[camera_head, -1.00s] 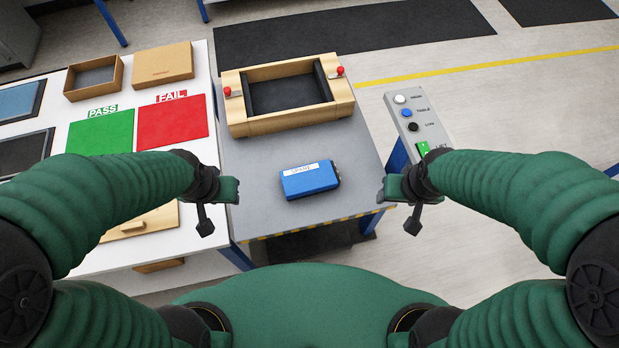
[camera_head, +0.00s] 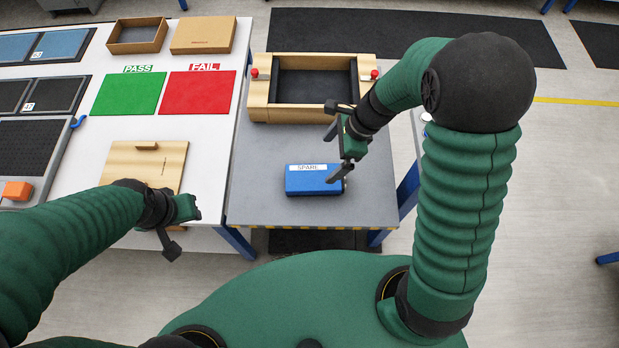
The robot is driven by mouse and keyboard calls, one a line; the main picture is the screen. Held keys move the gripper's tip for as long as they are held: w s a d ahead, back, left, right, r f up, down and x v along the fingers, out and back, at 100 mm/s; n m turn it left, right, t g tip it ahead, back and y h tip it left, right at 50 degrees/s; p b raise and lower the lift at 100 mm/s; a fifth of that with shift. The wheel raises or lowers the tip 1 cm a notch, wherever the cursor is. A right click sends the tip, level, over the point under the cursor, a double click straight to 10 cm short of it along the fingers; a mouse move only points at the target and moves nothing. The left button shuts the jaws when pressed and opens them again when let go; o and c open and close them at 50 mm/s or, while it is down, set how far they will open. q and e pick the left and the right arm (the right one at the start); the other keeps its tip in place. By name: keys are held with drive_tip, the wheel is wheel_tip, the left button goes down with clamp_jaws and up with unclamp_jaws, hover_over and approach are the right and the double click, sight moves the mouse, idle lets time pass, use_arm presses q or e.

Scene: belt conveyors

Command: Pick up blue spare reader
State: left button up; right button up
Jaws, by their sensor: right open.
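The blue spare reader (camera_head: 309,184) is a small blue box with a white SPARE label on top. It lies on the grey table (camera_head: 255,207) near its front edge. My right gripper (camera_head: 337,143) is open above the reader's right end, its lower dark finger overlapping that end in the picture. I cannot tell whether it touches. My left gripper (camera_head: 180,228) hangs at the front edge of the white table, away from the reader; its jaw opening is unclear.
A wooden fixture (camera_head: 287,113) with red knobs stands behind the reader. To the left, the white table (camera_head: 205,142) holds green PASS (camera_head: 128,94) and red FAIL (camera_head: 198,92) mats, a wooden board (camera_head: 120,165) and cardboard boxes. Grey tabletop left of the reader is clear.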

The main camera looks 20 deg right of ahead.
hover_over(316, 177)
drive_tip(key=d, duration=0.2)
drive_tip(key=f, duration=0.4)
drive_tip(key=shift+s+a+f+b, duration=0.25)
drive_tip(key=shift+f+b, duration=0.1)
drive_tip(key=x, duration=0.3)
drive_tip(key=shift+d+f, duration=0.1)
drive_tip(key=shift+d, duration=0.25)
drive_tip(key=shift+w+d+f, duration=0.1)
drive_tip(key=shift+d+f, duration=0.1)
drive_tip(key=shift+f, duration=0.1)
drive_tip(key=b+x, duration=0.1)
drive_tip(key=x, duration=0.4)
drive_tip(key=shift+d, duration=0.1)
drive_tip(key=shift+a, duration=0.35)
drive_tip(key=c, duration=0.4)
drive_tip(key=shift+d, duration=0.35)
drive_tip(key=c, duration=0.7)
use_arm(q)
drive_tip(key=shift+s+x, duration=0.25)
drive_tip(key=shift+x, duration=0.75)
use_arm(e)
drive_tip(key=shift+a, duration=0.15)
drive_tip(key=c, duration=0.8)
